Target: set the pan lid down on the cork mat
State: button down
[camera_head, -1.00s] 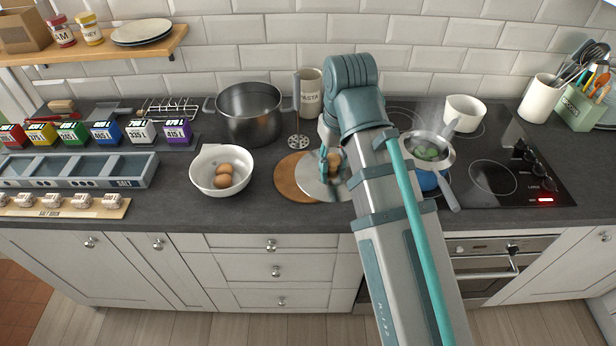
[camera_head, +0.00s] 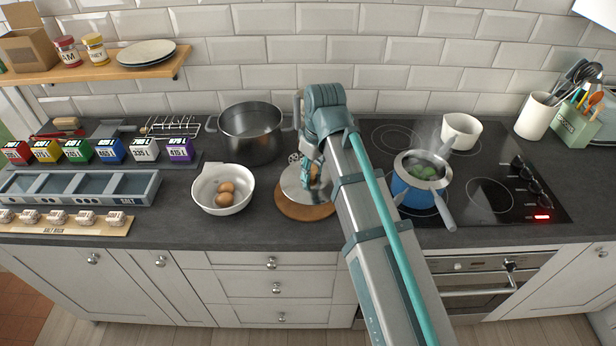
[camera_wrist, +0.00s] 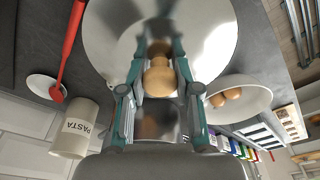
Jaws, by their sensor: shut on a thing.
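The pan lid (camera_head: 293,184) is a silver disc with a round wooden knob (camera_wrist: 160,80). My gripper (camera_head: 313,172) is shut on the knob; in the wrist view the two fingers (camera_wrist: 159,70) sit on either side of it. The lid is over the round brown cork mat (camera_head: 306,212), set towards its back left. The mat's front and right edges show in the head view; the lid hides the rest. Whether the lid touches the mat or hangs just above it, I cannot tell. The mat does not show in the wrist view.
A white bowl (camera_head: 207,200) with eggs stands left of the mat and a large steel pot (camera_head: 250,135) behind it. A blue pan (camera_head: 415,197) with a strainer over it steams on the hob to the right. Bare worktop (camera_head: 265,215) lies in front.

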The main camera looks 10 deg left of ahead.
jog(key=w+f, duration=0.1)
jog(key=w+a+f+p, duration=0.1)
jog(key=f, duration=0.1)
jog(key=w+f, duration=0.1)
jog(key=f, duration=0.1)
jog(key=shift+w+a, duration=0.3)
jog(key=shift+a, duration=0.1)
jog(key=shift+f+p, duration=0.45)
jog(key=shift+f, duration=1.15)
jog(key=shift+f, duration=0.15)
jog(key=c, duration=0.8)
grip_release()
jog(key=r, duration=0.4)
jog(key=d+r+b, duration=0.1)
jog(key=r, duration=0.3)
jog(key=s+r+b, duration=0.1)
jog(key=r, duration=0.3)
jog(key=shift+d+r, duration=0.1)
jog(key=shift+d, duration=0.15)
jog(key=shift+d, duration=0.1)
